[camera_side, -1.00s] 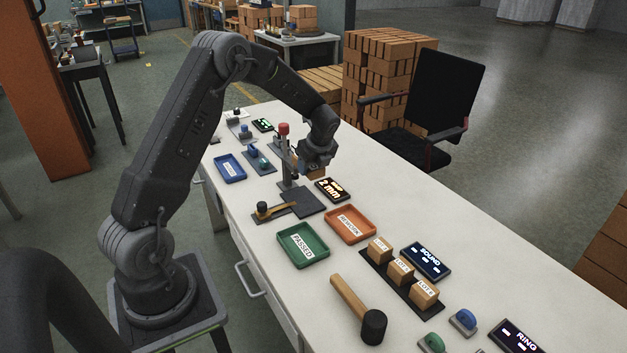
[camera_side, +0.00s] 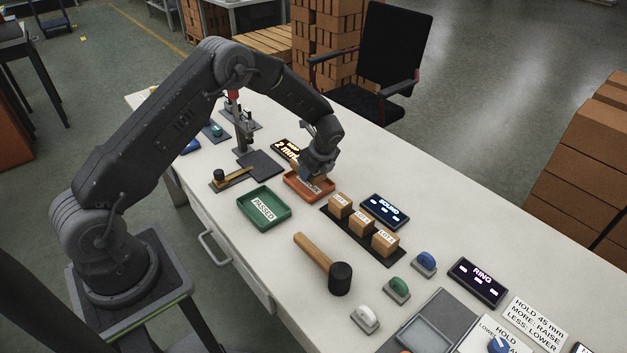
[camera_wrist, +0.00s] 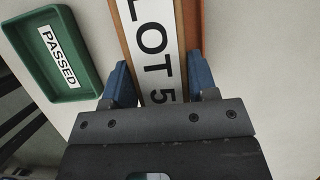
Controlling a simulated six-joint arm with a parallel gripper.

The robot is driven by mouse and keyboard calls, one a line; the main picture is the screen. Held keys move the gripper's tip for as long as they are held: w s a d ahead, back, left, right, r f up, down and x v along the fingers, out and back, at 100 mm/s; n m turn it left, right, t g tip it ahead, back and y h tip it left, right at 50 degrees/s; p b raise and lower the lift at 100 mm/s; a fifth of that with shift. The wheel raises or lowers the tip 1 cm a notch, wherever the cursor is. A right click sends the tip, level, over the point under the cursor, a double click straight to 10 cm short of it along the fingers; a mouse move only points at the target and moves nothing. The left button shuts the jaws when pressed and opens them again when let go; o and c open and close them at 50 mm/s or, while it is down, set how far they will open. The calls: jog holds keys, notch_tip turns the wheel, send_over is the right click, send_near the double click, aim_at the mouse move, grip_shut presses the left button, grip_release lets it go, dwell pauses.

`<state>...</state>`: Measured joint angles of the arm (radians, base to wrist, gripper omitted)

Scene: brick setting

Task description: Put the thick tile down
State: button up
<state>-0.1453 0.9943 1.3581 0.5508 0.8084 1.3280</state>
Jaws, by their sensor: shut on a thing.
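The thick tile (camera_wrist: 150,50) bears a white "LOT 5" label and sits between the blue fingertips of my gripper (camera_wrist: 160,85) in the wrist view. My gripper (camera_side: 313,177) is shut on it, down at the orange tray (camera_side: 299,196) in the side view. The tile is mostly hidden there by the fingers. I cannot tell whether its underside touches the tray floor. The green tray (camera_side: 250,217), labelled "PASSED", stands just to the left and nearer; it also shows in the wrist view (camera_wrist: 83,89).
Three wooden lot blocks (camera_side: 361,222) stand on a dark strip right of the orange tray. A mallet (camera_side: 322,262) lies in front. A measuring stand (camera_side: 241,130) and a "2 mm" display (camera_side: 284,149) are behind. The tabletop's right back side is clear.

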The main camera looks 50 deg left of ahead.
aim_at(314, 188)
jog(key=shift+d+f, duration=0.1)
jog(key=shift+f, duration=1.95)
jog(key=shift+f, duration=0.15)
jog(key=o, duration=0.7)
